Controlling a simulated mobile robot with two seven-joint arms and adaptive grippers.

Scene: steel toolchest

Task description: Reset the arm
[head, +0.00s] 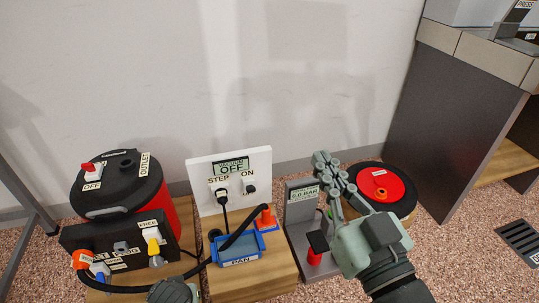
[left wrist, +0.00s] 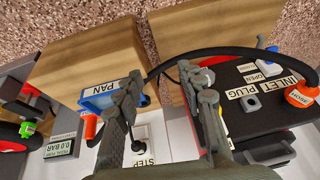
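My right gripper (head: 326,164) is in front of the pressure gauge stand and to the left of the red-topped round can. Its fingers overlap in the head view, so how far apart they are cannot be told. I see nothing clearly held in it. My left gripper is partly visible at the bottom edge of the head view. In the left wrist view the left gripper (left wrist: 164,84) has its fingers apart with nothing between them. It is above the wooden blocks, near the blue pan (left wrist: 98,96) and the black hose (left wrist: 200,52).
A red and black vacuum canister (head: 118,180) stands at the left, behind a black inlet box (head: 118,240). A white panel reading OFF (head: 260,185) stands in the middle. The gauge stand (head: 297,215) reads 0.0 BAR. The red-topped can (head: 388,187) and a grey bench (head: 440,110) are right.

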